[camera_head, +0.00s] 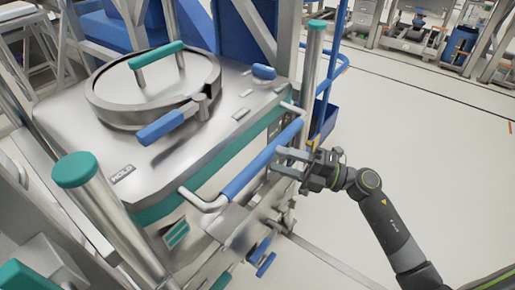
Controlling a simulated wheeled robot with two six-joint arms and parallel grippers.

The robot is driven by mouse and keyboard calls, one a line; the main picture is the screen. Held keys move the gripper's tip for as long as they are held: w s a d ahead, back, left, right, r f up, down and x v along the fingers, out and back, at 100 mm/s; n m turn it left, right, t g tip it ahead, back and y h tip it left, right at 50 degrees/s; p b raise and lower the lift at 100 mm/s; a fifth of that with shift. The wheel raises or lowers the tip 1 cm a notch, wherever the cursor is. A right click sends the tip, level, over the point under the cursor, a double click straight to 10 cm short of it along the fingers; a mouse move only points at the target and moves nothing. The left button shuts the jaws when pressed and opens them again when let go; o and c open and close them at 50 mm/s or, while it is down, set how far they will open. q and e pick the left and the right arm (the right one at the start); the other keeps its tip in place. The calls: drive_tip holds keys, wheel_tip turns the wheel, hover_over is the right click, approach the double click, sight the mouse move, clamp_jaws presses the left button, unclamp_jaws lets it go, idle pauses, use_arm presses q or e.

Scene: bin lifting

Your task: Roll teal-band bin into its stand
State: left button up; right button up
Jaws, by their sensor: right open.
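The teal-band bin (95,106) is a large steel box with a teal stripe below its top edge and a round lid (108,93) with a teal handle (157,55). A horizontal push bar with a blue grip (262,160) runs along its near right side. My right gripper (292,162) is open at the far half of the blue grip, its fingers pointing left towards the bar. I cannot tell whether the fingers touch or surround the bar. My left gripper is not in view. The stand cannot be picked out for certain.
A teal-capped post (100,198) rises at the bin's near left corner, and another post (312,62) at the far right corner. A blue latch lever (160,127) sits by the lid. Clear pale floor (420,135) lies to the right. Metal racks stand behind.

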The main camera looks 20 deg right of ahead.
sight(260, 154)
drive_tip(key=p+x, duration=0.1)
drive_tip(key=x, duration=0.5)
drive_tip(key=shift+w+a+r, duration=0.1)
drive_tip(key=shift+w+a, duration=0.05)
drive_tip(key=shift+a, duration=0.1)
drive_tip(key=shift+c, duration=0.2)
clamp_jaws()
